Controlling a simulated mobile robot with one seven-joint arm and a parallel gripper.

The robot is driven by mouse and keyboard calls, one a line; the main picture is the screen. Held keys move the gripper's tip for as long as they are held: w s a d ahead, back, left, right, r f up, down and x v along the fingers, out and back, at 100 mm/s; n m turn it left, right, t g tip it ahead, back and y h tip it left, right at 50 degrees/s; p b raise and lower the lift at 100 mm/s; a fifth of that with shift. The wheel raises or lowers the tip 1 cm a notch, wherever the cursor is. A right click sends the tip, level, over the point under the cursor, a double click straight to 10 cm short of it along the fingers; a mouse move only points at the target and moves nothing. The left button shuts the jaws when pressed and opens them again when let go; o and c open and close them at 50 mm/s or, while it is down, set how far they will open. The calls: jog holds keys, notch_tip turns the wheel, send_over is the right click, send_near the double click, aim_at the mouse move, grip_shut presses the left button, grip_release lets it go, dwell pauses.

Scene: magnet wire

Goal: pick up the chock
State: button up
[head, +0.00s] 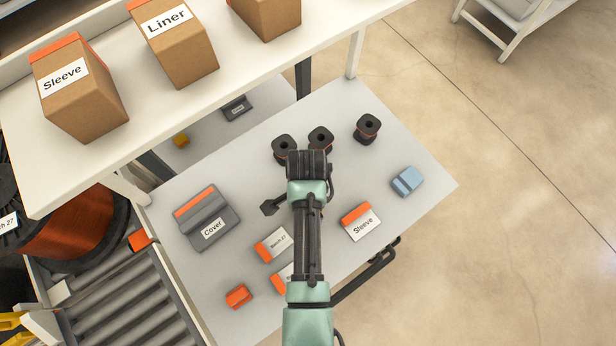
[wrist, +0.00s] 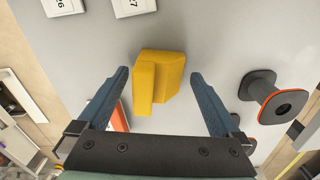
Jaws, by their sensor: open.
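In the wrist view, a yellow stepped block, the chock (wrist: 158,78), lies on a grey surface. My gripper (wrist: 160,73) is open, one dark blue finger on each side of it. The fingertips show clear gaps to the block on both sides; I cannot tell their height above the surface. In the head view my arm covers this spot, and the gripper is mostly hidden beneath it. Similar blocks stand elsewhere on the table: a blue one (head: 407,181) at right and an orange one (head: 238,296) at front left.
Black spools (head: 367,127) stand along the back of the grey table (head: 425,205). One spool (wrist: 274,97) is right of my gripper in the wrist view. A grey Cover box (head: 210,217) is at left, a Sleeve box (head: 361,221) at right. A shelf with cartons (head: 175,45) overhangs behind.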

jog(key=shift+f, duration=0.55)
jog(key=shift+w, duration=0.1)
grip_shut()
